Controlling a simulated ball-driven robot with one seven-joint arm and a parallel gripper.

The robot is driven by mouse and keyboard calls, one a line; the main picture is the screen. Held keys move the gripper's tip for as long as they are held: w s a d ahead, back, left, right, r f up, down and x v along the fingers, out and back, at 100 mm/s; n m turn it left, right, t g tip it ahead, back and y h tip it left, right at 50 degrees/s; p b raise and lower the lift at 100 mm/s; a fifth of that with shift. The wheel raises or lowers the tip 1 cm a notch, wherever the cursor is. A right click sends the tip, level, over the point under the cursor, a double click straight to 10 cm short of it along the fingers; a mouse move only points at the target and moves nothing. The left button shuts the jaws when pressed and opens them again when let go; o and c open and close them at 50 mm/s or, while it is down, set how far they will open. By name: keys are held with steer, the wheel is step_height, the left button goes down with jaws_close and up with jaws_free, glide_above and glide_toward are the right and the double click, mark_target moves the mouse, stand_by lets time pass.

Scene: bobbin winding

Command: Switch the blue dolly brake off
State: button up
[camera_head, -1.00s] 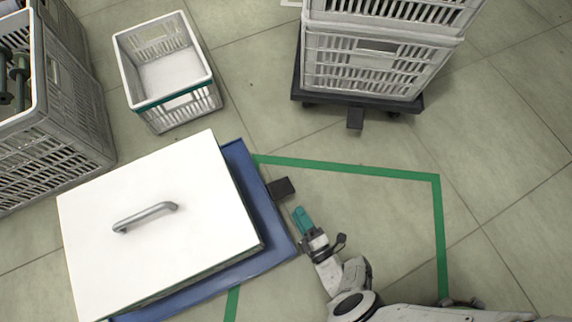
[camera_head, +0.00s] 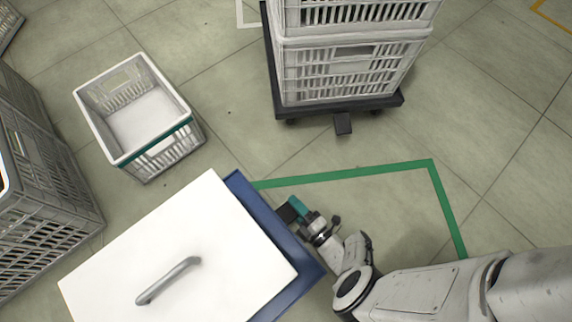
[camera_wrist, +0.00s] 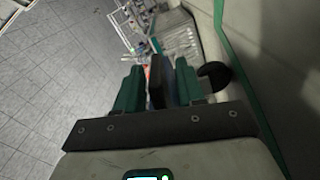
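The blue dolly (camera_head: 303,272) lies at lower centre-left in the head view, mostly covered by a large white lid with a handle. Its black brake pedal (camera_head: 286,214) sticks out from its right edge. My gripper (camera_head: 297,208) is at the pedal, with one teal finger showing just beside it. In the wrist view, the dark pedal (camera_wrist: 157,82) stands between the two teal fingers of my gripper (camera_wrist: 160,88), with a strip of blue behind it. The fingers are apart, with a gap at the left finger; contact on the right is unclear. The pedal's lower part is hidden.
A black dolly (camera_head: 290,112) with stacked white crates (camera_head: 345,72) stands at the top, its own pedal facing forward. An empty white crate (camera_head: 160,160) is at upper left, grey crates (camera_head: 45,220) at far left. Green floor tape (camera_head: 350,172) borders clear floor.

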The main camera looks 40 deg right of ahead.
jaws_close()
stand_by(0.4)
